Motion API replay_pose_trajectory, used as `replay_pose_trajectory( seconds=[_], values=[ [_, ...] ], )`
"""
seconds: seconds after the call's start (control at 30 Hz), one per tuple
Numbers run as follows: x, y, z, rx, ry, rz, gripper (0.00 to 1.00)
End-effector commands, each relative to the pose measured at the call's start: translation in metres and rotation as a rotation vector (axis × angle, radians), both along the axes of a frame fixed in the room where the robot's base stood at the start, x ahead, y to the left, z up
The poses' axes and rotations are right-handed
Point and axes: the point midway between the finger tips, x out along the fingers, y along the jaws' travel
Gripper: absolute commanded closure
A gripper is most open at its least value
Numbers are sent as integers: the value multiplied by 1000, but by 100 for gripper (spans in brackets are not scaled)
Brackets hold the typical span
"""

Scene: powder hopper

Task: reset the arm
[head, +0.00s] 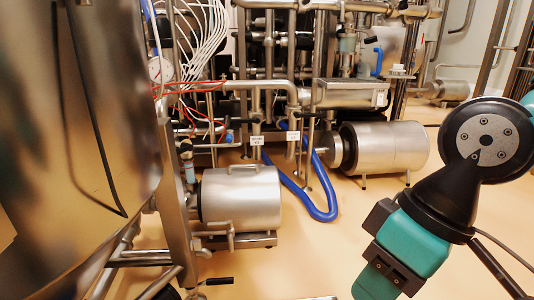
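My arm (488,138) shows at the right, with a round black joint that has a grey bolted cap. Below the joint a black collar leads to a teal and black section (415,243) that slants down to the lower left, near the bottom edge. No gripper fingers can be made out in the head view. I see nothing held.
A large shiny steel vessel (60,120) fills the left side. Steel motors (240,197) and (385,147) stand by the pipework (270,85). A blue hose (322,214) loops onto the floor.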

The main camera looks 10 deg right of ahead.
Motion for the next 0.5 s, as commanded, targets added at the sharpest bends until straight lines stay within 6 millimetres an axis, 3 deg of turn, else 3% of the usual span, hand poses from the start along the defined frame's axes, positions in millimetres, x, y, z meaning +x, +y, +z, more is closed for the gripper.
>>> replay_pose_trajectory(
  seconds=[0.03,0.5],
  values=[
    [0,0,38,1,-1,0,70],
    [0,0,223,1,-1,0,70]
  ],
)
